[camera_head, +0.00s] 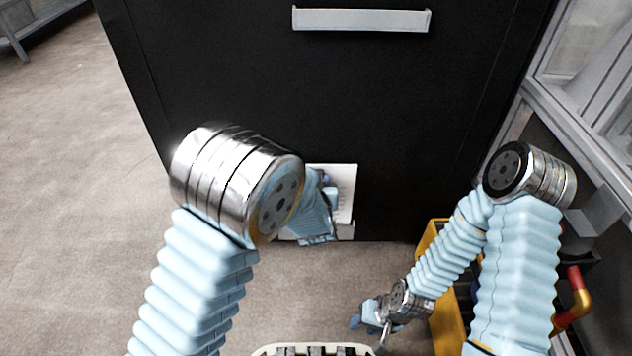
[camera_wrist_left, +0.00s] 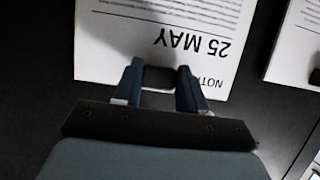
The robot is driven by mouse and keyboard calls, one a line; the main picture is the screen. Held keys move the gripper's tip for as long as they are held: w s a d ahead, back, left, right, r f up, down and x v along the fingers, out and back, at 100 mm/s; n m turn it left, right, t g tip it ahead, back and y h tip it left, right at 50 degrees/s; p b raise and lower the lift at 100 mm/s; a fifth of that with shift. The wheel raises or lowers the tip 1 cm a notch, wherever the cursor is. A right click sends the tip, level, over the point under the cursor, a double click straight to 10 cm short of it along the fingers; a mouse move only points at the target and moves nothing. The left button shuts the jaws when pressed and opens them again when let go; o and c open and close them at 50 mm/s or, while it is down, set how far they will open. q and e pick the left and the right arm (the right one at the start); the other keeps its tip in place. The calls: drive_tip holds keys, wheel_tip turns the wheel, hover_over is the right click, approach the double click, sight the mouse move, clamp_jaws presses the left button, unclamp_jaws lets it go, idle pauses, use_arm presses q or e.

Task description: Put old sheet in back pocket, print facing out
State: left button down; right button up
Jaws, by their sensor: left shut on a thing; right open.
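In the left wrist view a white printed sheet (camera_wrist_left: 110,45) reads "25 MAY" and part of "NOT…", upside down in that picture, with its print towards the camera. My left gripper (camera_wrist_left: 159,75) is shut at the sheet's near edge, with a small dark block between the fingertips. In the head view my left arm hides most of this gripper. A white sheet (camera_head: 346,182) shows beside it against the black cabinet front, with a pale ledge-like piece (camera_head: 346,229) below; whether that is a pocket I cannot tell. My right gripper (camera_head: 366,319) is open and empty, low over the floor.
A second printed sheet (camera_wrist_left: 294,45) lies at the right of the left wrist view, with a dark piece at its edge. The black cabinet (camera_head: 400,110) has a pale handle (camera_head: 362,19). A yellow cart (camera_head: 446,325) stands by my right arm.

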use_arm(q)
drive_tip(key=shift+f+b, duration=1.45)
drive_tip(key=shift+f, duration=0.4)
drive_tip(key=c, duration=0.5)
unclamp_jaws()
drive_tip(key=shift+c, duration=0.2)
drive_tip(key=p+v, duration=0.2)
drive_tip(key=v, duration=1.2)
drive_tip(key=shift+p, duration=0.4)
drive_tip(key=shift+w, duration=0.15)
